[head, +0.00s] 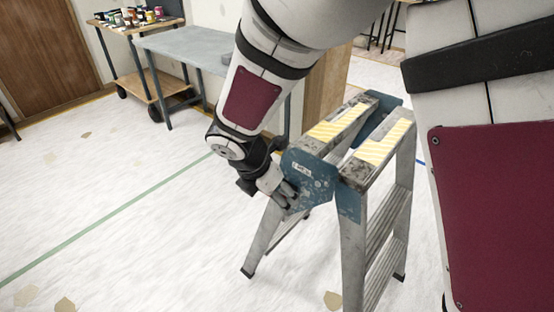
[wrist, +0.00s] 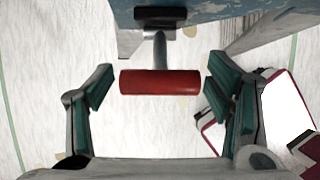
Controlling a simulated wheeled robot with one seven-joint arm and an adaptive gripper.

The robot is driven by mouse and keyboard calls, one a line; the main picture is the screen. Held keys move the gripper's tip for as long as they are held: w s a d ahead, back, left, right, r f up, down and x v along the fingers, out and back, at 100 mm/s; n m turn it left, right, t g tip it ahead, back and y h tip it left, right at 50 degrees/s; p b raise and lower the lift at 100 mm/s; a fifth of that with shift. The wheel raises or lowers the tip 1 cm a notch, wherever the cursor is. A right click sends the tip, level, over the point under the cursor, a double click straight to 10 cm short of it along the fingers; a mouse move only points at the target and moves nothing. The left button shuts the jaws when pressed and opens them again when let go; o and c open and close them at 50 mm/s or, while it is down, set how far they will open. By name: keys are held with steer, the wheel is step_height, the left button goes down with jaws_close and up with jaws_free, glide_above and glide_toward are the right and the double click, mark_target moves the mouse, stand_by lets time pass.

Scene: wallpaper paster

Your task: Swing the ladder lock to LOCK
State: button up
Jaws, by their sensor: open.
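The stepladder (head: 375,200) stands with its legs spread on the floor, with blue plates at its top and yellow-striped treads. The lock lever shows in the wrist view as a red cylindrical grip (wrist: 158,82) on a grey stem (wrist: 160,48), below the ladder's blue plate (wrist: 225,10). My gripper (wrist: 158,90) is open, with one finger on each side of the red grip and gaps between. In the head view my gripper (head: 283,195) is close against the ladder's left blue plate (head: 308,175), and the lever is hidden there. No LOCK marking is readable.
A grey-blue table (head: 185,45) and a wheeled cart (head: 135,60) with several small jars stand at the back left. A wooden door (head: 45,45) is beyond. The pale floor (head: 120,190) to the left of the ladder is clear, with a green line across it.

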steer(key=shift+f, duration=0.1)
steer(key=c, duration=1.2)
steer(key=shift+o, duration=0.2)
steer(key=shift+f, duration=0.1)
step_height(320, 180, down, 6)
steer(key=t+h+b, duration=0.8)
steer(key=t+b, duration=0.2)
steer(key=b, duration=0.4)
steer(key=shift+t, duration=0.3)
